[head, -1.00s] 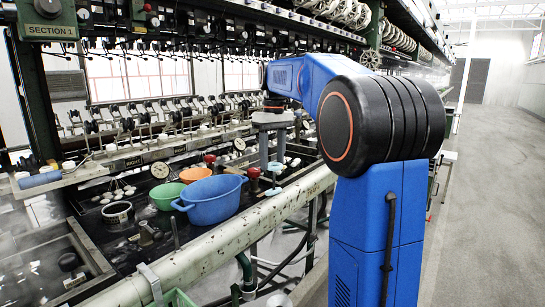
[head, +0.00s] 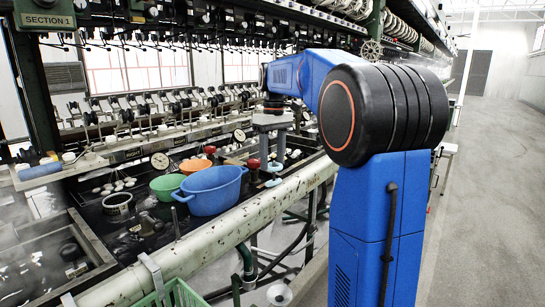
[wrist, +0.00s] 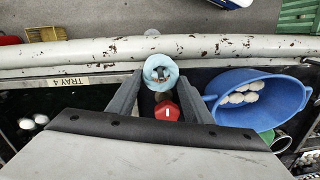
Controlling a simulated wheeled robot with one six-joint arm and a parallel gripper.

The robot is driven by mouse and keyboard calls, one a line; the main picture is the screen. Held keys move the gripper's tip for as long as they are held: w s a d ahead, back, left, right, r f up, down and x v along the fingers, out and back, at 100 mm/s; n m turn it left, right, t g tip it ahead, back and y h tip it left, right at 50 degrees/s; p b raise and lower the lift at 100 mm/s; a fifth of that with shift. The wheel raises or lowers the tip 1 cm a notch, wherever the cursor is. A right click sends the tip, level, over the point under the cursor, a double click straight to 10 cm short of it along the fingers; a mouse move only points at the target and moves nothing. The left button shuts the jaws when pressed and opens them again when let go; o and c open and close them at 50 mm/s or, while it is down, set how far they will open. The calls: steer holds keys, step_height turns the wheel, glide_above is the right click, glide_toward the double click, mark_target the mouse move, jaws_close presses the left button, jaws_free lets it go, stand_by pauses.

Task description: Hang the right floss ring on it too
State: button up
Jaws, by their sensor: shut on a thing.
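My gripper (wrist: 160,78) points down, with its two grey fingers closed around a pale blue ring (wrist: 160,66). In the wrist view, something light and dark shows in the ring's opening; I cannot tell whether a post passes through it. In the head view, my gripper (head: 273,158) is above the bench's front edge, just right of the blue basin, and the pale blue ring is between its fingertips. A second pale blue-green piece (head: 274,182) sits directly below; whether this is another ring or a base is too small to tell.
A red knob (head: 253,163) stands close left of the fingers and shows beneath the gripper in the wrist view (wrist: 167,111). The blue basin (head: 210,191), holding white cocoons (wrist: 240,93), is close by. A spotted pale rail (head: 200,243) runs along the front.

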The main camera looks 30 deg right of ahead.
steer(key=shift+f, duration=0.15)
steer(key=o, duration=0.8)
steer(key=r, duration=1.7)
steer(key=shift+w+d+r, duration=0.2)
steer(key=shift+w+d, duration=0.15)
steer(key=shift+d, duration=0.05)
steer(key=s+a+f+t, duration=0.1)
steer(key=s+a+f, duration=0.4)
steer(key=s+f, duration=0.5)
steer(key=s+a+f+m+t, duration=0.1)
steer(key=s+a+f+t, duration=0.1)
steer(key=s+a+f, duration=0.4)
steer(key=s+a+f+m+t, duration=0.1)
steer(key=s+a+f, duration=0.4)
steer(key=s+f, duration=1)
steer(key=shift+s+a+f+t+h, duration=0.15)
steer(key=shift+f+t, duration=0.1)
steer(key=shift+f, duration=0.4)
steer(key=shift+s+a+f+t+h, duration=0.1)
steer(key=shift+f+t, duration=0.1)
steer(key=shift+f, duration=0.5)
steer(key=shift+s+a+f+t+h, duration=0.15)
steer(key=shift+f+t, duration=0.1)
steer(key=shift+f, duration=0.4)
